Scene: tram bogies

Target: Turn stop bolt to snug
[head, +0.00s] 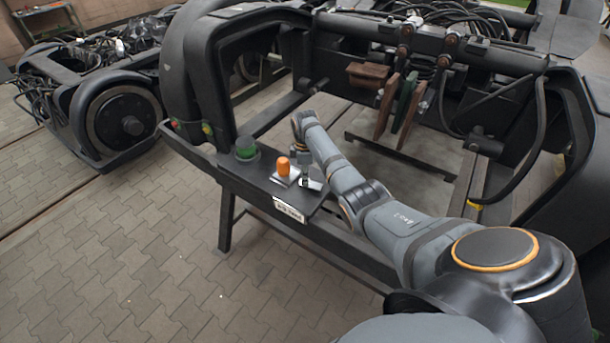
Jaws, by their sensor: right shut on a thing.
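My right arm reaches in from the lower right to a dark shelf (262,178) on the front beam of the bogie. My right gripper (309,182) points down at the shelf's right part and is shut on a small bright metal piece there, which looks like the stop bolt. The fingers and wrist hide most of it, so its head and thread cannot be made out. My left gripper is not in view.
An orange-capped piece (284,167) stands on a metal plate just left of the gripper. A white label (289,210) is on the shelf's front edge. Brown and green plates (396,108) hang behind. The paved floor (130,250) in front is clear.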

